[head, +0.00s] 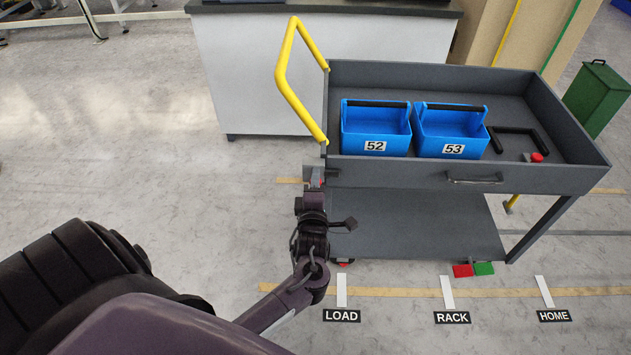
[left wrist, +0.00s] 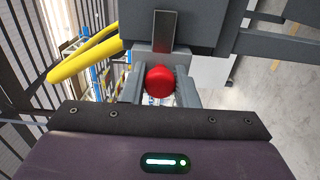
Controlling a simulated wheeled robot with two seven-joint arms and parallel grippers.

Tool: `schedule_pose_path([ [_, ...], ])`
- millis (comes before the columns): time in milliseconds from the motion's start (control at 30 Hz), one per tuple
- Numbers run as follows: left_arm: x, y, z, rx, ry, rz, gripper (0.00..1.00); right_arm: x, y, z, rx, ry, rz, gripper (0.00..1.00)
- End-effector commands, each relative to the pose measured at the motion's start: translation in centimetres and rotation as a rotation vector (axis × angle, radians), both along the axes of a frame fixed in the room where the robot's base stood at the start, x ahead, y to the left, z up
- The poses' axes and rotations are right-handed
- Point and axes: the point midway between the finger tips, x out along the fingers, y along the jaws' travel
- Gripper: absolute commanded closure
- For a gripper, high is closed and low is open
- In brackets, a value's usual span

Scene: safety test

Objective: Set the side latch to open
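The side latch is at the left front corner of the grey cart (head: 420,175). In the left wrist view it shows as a round red knob (left wrist: 160,82) in front of an upright grey bar (left wrist: 165,32). My left gripper (head: 316,180) is at that corner. In the left wrist view its two grey fingers (left wrist: 160,88) stand on either side of the knob. I cannot tell whether they press on it or leave a small gap. In the head view the latch is mostly hidden by the gripper. My right gripper is not in view.
The cart carries blue bins 52 (head: 375,133) and 53 (head: 450,135), a black handle-shaped part (head: 519,132) and a red button (head: 537,158). Its yellow push handle (head: 283,75) rises near my gripper. Red (head: 463,271) and green (head: 484,268) pads sit low in front. Floor signs read LOAD, RACK, HOME.

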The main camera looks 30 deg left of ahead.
Motion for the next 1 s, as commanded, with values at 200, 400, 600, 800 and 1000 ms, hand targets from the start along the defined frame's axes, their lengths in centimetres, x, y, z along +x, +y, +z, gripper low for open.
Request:
schedule_pose_path([
  [200,0.0,0.0,0.0,-0.001,0.001,0.0,1.0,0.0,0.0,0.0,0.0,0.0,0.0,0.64],
  [400,-1.0,1.5,0.0,0.001,0.003,0.003,1.0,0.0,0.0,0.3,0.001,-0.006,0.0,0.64],
  [600,-2.5,4.0,0.0,0.001,0.003,0.002,1.0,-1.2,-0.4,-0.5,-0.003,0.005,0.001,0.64],
  [800,-2.7,4.3,-0.1,0.001,0.003,0.004,1.0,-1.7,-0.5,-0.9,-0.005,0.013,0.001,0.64],
  [1000,-2.7,4.4,-0.1,0.002,0.004,0.005,0.63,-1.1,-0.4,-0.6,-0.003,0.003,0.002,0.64],
])
